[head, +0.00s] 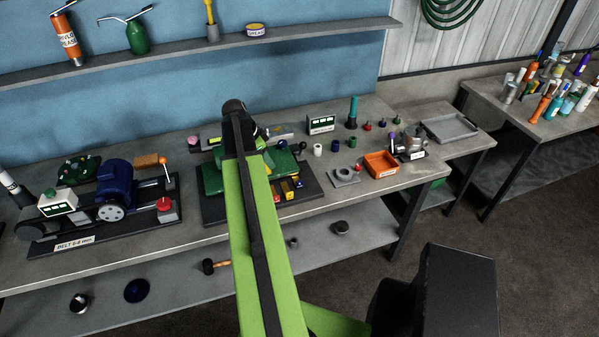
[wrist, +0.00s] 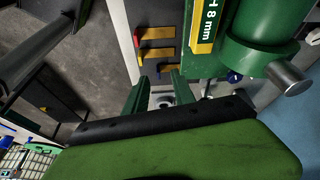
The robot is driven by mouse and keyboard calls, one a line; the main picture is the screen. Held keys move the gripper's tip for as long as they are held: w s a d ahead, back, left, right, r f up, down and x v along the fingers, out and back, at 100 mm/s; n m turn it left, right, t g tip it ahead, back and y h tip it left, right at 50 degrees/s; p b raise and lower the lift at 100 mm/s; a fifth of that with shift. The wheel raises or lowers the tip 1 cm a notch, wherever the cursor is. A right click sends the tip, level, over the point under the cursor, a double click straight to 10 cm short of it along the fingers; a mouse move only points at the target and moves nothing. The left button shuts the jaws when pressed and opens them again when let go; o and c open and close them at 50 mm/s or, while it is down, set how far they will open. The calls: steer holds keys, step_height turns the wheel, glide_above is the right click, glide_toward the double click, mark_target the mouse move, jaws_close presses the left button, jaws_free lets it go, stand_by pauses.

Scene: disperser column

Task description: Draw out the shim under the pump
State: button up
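The green pump (wrist: 262,28) with its grey shaft end (wrist: 290,78) is at the upper right of the wrist view. In the head view the pump (head: 212,180) sits on a black base, partly hidden by my arm. Several yellow shims stick out beside the pump's green foot. A yellow label ending "H 8 mm" (wrist: 204,28) is on the green foot. My gripper (wrist: 156,90) is open, its green fingers apart and close to the blue-ended shim. Contact cannot be told.
A blue motor rig (head: 115,185) stands left of the pump. To the right are a grey flanged part (head: 344,176), an orange bin (head: 381,163), a metal pot-like item (head: 410,148) and a grey tray (head: 450,128). A lower shelf (head: 330,250) runs beneath the bench.

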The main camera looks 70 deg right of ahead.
steer(key=s+d+r+m, duration=0.1)
steer(key=s+d+m, duration=0.1)
steer(key=s+d, duration=0.15)
steer(key=b, duration=1.6)
glide_toward(299, 181)
steer(key=x, duration=1)
steer(key=shift+d+f, duration=0.1)
steer(key=shift+f, duration=0.15)
steer(key=shift+r, duration=0.15)
jaws_close()
steer(key=shift+s, duration=0.1)
